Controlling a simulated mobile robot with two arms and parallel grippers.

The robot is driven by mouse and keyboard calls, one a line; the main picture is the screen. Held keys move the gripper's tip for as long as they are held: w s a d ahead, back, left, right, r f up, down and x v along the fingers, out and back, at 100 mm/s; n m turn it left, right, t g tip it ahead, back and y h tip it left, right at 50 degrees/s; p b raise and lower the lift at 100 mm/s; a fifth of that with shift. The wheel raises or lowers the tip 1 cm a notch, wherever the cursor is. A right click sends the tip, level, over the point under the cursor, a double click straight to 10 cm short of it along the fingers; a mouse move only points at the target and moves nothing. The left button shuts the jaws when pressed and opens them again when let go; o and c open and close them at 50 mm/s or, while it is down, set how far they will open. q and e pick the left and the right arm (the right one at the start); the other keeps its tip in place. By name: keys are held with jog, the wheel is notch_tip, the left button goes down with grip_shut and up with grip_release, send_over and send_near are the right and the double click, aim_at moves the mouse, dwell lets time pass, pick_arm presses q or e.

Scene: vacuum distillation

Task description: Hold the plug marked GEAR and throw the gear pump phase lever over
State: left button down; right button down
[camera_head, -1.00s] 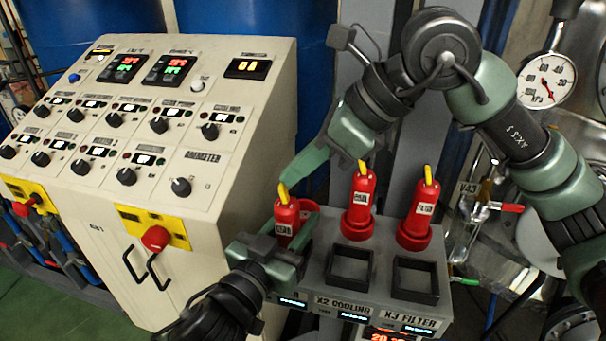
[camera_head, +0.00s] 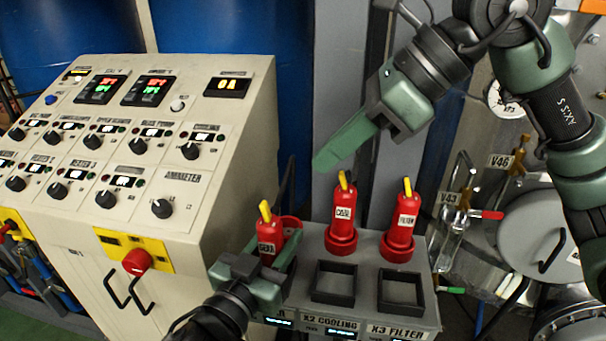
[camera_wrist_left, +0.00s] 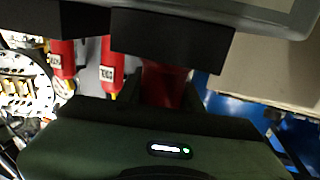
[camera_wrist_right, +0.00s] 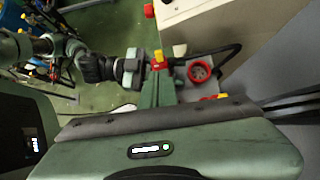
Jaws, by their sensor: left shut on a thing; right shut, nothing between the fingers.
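The plug marked GEAR (camera_head: 267,237) is red with a yellow lever (camera_head: 265,211) on top that leans left. My left gripper (camera_head: 270,268) is shut on this plug and hides its lower part. An empty red ring socket (camera_head: 290,226) is just behind the plug; it also shows in the right wrist view (camera_wrist_right: 200,70), beside the held plug. The left wrist view shows the held plug's red body (camera_wrist_left: 163,85) between the fingers. My right gripper (camera_head: 328,160) is shut and empty, above and to the right of the GEAR lever, apart from it.
Two other red plugs, marked COOL (camera_head: 342,218) and FILTER (camera_head: 402,225), stand in red rings right of GEAR. Empty black square frames (camera_head: 335,282) are in front of them. The control console (camera_head: 225,170) is close on the left.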

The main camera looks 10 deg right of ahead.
aim_at(265, 258)
jog(key=v, duration=0.4)
jog(key=shift+a+r, duration=0.15)
jog(key=shift+r, duration=0.1)
pick_arm(q)
jog(key=c, duration=0.9)
grip_release()
jog(key=shift+o, duration=0.2)
jog(key=shift+a, duration=0.1)
jog(key=v, duration=0.7)
jog(key=shift+s+a, duration=0.1)
jog(key=shift+s, duration=0.15)
pick_arm(e)
jog(key=shift+w, duration=0.1)
